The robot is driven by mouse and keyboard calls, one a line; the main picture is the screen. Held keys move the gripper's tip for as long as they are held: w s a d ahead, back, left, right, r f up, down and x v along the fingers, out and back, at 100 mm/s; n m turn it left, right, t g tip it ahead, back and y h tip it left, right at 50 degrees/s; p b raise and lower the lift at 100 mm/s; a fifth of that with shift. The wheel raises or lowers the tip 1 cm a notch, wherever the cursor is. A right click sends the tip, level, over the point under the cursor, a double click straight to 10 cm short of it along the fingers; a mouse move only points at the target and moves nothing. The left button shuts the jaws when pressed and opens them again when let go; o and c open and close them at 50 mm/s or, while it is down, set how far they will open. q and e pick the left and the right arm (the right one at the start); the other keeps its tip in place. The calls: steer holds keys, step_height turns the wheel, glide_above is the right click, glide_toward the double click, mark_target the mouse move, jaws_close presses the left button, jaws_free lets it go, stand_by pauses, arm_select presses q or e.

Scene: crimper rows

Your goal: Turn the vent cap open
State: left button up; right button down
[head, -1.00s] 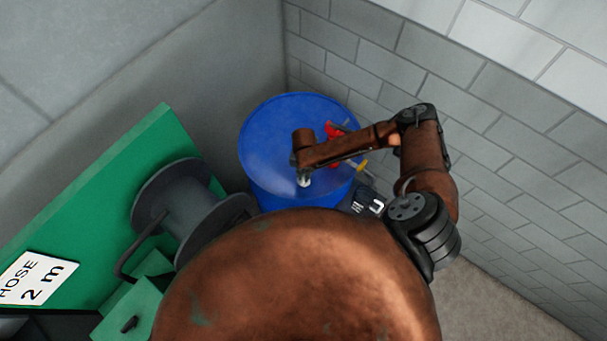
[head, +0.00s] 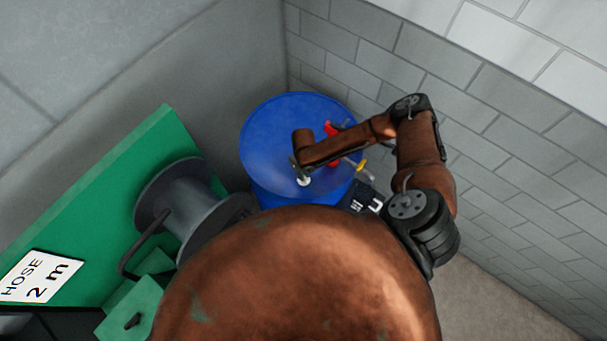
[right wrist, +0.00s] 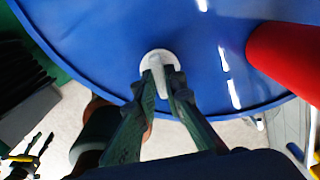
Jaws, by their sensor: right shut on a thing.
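The vent cap (right wrist: 154,56) is a round white cap with a raised bar across it, near the rim of the blue drum's top. In the right wrist view my right gripper (right wrist: 164,84) is shut on the cap's bar, with one finger on each side. In the head view the cap (head: 304,181) shows as a small white spot below the end of my right arm, and the fingers are mostly hidden there. The blue drum (head: 275,125) stands upright in the corner.
A red object (head: 330,128) sits on the drum top, right of the cap. A green board (head: 100,215) with a grey reel (head: 190,205) and a "HOSE 2 m" sign (head: 38,276) stands left. Brick walls close in behind and right.

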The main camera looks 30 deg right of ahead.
steer(key=shift+n, duration=1.2)
steer(key=c, duration=2)
jaws_free()
step_height(320, 180, up, 12)
